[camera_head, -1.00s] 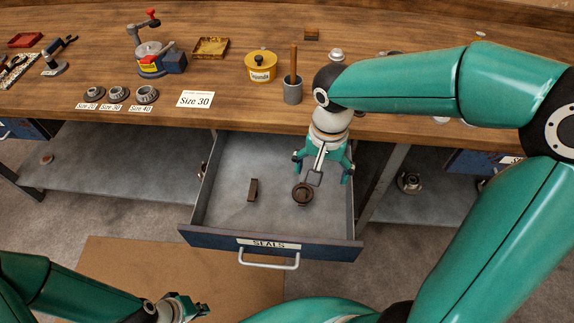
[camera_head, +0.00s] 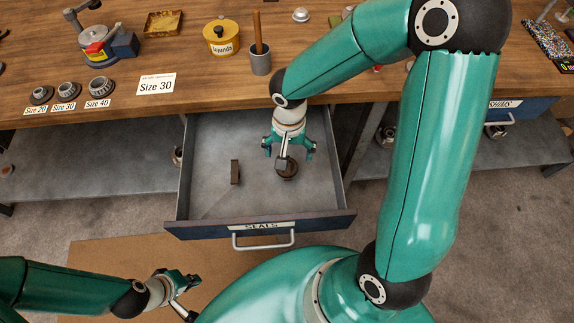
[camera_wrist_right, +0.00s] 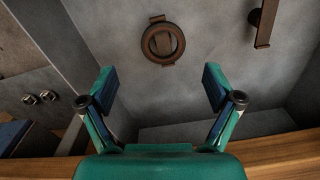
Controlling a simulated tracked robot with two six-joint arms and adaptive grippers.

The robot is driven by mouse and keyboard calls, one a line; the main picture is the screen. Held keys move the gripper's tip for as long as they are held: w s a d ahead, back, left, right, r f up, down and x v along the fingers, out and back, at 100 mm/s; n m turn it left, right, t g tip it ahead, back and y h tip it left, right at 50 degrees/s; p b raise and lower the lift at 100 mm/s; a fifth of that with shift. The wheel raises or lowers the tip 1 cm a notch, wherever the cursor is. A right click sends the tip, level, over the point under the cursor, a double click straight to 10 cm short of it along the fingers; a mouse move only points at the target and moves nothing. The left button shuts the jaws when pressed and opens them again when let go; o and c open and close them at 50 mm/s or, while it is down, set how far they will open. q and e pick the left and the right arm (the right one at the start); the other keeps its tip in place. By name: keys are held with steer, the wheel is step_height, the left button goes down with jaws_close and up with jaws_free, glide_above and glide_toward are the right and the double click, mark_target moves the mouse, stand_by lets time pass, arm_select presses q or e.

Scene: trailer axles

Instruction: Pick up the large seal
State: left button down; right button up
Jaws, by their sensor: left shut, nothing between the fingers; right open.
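A round dark brown seal (camera_head: 287,170) lies on the floor of the open drawer labelled SEALS (camera_head: 218,190). The wrist view shows this ring-shaped seal (camera_wrist_right: 163,41) ahead of the fingertips, apart from them. A second brown piece (camera_head: 235,172), seen as a narrow bar, is to its left in the drawer; it also shows in the right wrist view (camera_wrist_right: 264,22). I cannot tell which one is the large seal. My right gripper (camera_head: 289,155) is open and empty above the drawer, over the round seal and partly covering it. My left gripper (camera_head: 188,283) is shut and empty, low at the left.
The drawer walls and the workbench edge (camera_head: 130,113) surround my right gripper closely. On the bench are a yellow pot (camera_head: 221,38), a grey cup with a stick (camera_head: 260,62), a Size 30 card (camera_head: 156,84) and several bearings (camera_head: 69,91). A cardboard sheet (camera_head: 110,258) lies below.

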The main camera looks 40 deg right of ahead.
mark_target(282, 175)
steer(key=f, duration=0.5)
steer(key=shift+w+a+f, duration=0.1)
steer(key=shift+a+f, duration=0.15)
steer(key=shift+f, duration=0.05)
steer(key=shift+f+b, duration=0.25)
steer(key=shift+b, duration=0.25)
stand_by(0.4)
stand_by(0.4)
steer(key=c, duration=1)
steer(key=shift+r, duration=0.15)
